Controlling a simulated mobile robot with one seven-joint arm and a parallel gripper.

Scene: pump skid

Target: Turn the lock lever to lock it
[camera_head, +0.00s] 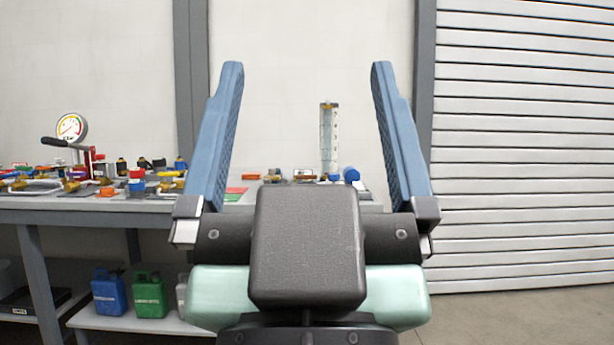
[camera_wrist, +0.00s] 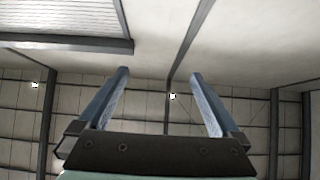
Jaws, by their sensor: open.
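My gripper (camera_head: 307,135) fills the middle of the head view, with its two blue fingers pointing up and spread wide apart. Nothing is between the fingers; the wall and part of the bench show through the gap behind them. My gripper (camera_wrist: 160,90) also shows open and empty in the wrist view, against the wall and ceiling beams. I cannot make out a lock lever in either view. My gripper and wrist hide part of the bench.
A grey workbench (camera_head: 90,216) stands at the left, crowded with valves and fittings. On it are a pressure gauge (camera_head: 71,127) and an upright graduated cylinder (camera_head: 328,140). Blue (camera_head: 109,293) and green (camera_head: 149,295) jugs stand on its lower shelf. A roller shutter (camera_head: 525,150) is at right.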

